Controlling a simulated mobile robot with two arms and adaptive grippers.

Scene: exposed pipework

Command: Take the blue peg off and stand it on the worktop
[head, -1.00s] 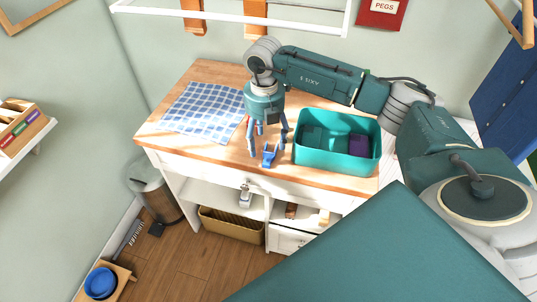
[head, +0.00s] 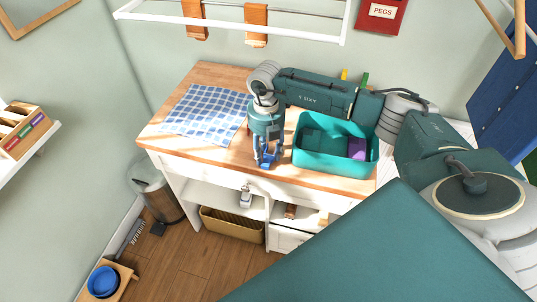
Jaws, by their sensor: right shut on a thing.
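The blue peg (head: 267,160) is upright at the front edge of the wooden worktop (head: 216,146), left of the teal bin. My right gripper (head: 267,157) points down and is shut on the blue peg. Its fingers partly hide the peg, and I cannot tell whether the peg's foot touches the wood. My left gripper is out of view.
A teal bin (head: 328,163) with a purple thing (head: 357,148) inside stands close to the right of the gripper. A blue checked cloth (head: 206,111) lies on the left. A white rail (head: 231,23) with orange pegs (head: 256,25) hangs above. Bare wood shows at front left.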

